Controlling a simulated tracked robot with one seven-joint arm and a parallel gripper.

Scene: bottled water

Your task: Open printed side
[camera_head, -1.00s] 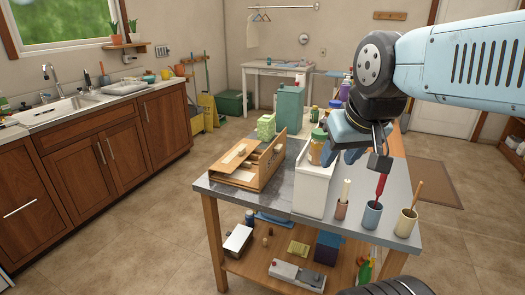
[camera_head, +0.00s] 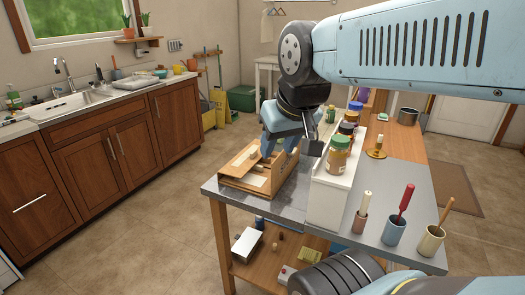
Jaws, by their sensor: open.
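A cardboard box (camera_head: 240,185) lies on the near left corner of the grey-topped table. Its flaps show on top, and its right side panel stands up; dark print on that side is hard to make out now. My gripper (camera_head: 272,152) is over the far right part of the box, with its fingers pointing down near the raised panel. It is open. I cannot tell whether a finger touches the cardboard. The gripper and wrist hide the far part of the box.
A white rack (camera_head: 328,200) with several jars stands just right of the box. Brush cups (camera_head: 395,232) stand at the table's right front. A metal pot (camera_head: 408,116) and a brass-coloured holder (camera_head: 376,150) are farther back. Open floor lies left of the table.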

